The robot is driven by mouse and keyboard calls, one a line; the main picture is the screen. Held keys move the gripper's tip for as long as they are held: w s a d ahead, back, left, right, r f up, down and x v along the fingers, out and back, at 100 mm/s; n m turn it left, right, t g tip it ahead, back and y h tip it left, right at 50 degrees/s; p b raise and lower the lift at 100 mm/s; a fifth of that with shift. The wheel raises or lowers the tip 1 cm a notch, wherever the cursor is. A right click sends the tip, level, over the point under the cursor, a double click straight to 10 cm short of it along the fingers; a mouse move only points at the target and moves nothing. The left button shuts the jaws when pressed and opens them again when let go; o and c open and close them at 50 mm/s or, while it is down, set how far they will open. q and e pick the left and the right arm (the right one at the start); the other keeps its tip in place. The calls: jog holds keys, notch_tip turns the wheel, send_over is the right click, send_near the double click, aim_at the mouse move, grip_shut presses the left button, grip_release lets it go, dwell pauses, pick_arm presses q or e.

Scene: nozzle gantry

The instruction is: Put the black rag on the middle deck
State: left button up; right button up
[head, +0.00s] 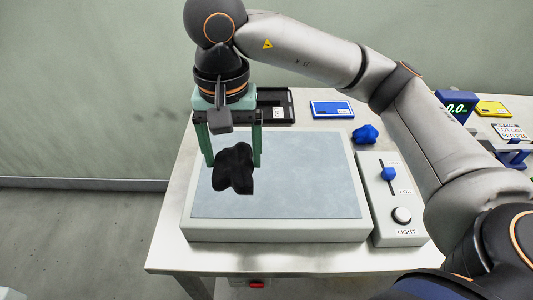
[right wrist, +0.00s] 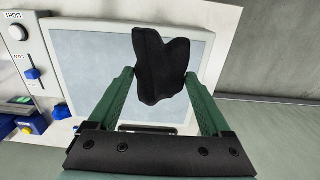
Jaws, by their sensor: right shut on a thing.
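The black rag (head: 233,170) is a crumpled dark piece between the green fingers of my right gripper (head: 233,162). In the right wrist view the rag (right wrist: 160,62) spans the gap between both fingertips, and my right gripper (right wrist: 160,76) is shut on it. The rag hangs over the left part of a wide, pale panel with a blue-grey top (head: 300,185). I cannot tell how high above the panel it is. Nothing in view is marked as the middle deck, and I cannot tell whether this panel is it. My left gripper is not in view.
A control box (head: 393,215) with a blue slider and a LIGHT knob stands right of the panel. Behind are a black tray (head: 290,107), a blue flat case (head: 332,109) and a crumpled blue piece (head: 366,134). A digital display (head: 456,107) and yellow item (head: 493,108) are farther right.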

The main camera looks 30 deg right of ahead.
jog(key=w+d+f, duration=0.3)
jog(key=d+f, duration=0.1)
jog(key=d, duration=0.3)
send_near(276, 168)
jog(key=shift+s+a+f+p, duration=0.35)
jog(key=shift+a+f+p, duration=0.1)
jog(key=shift+a+f, duration=0.15)
jog(key=shift+w+d+f, duration=0.2)
jog(key=shift+d+f, duration=0.15)
jog(key=shift+f, duration=0.1)
jog(key=f+p, duration=0.1)
jog(key=f, duration=0.2)
jog(key=shift+d+f, duration=0.1)
jog(key=shift+d, duration=0.1)
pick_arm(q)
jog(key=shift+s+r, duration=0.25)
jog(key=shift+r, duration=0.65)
pick_arm(e)
jog(key=shift+w+f, duration=0.1)
jog(key=shift+f, duration=0.05)
jog(key=shift+f, duration=0.1)
jog(key=shift+f+b, duration=0.15)
jog(key=shift+b, duration=0.15)
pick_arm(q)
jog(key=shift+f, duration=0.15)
pick_arm(e)
jog(key=o, duration=1.1)
jog(key=shift+o, duration=0.2)
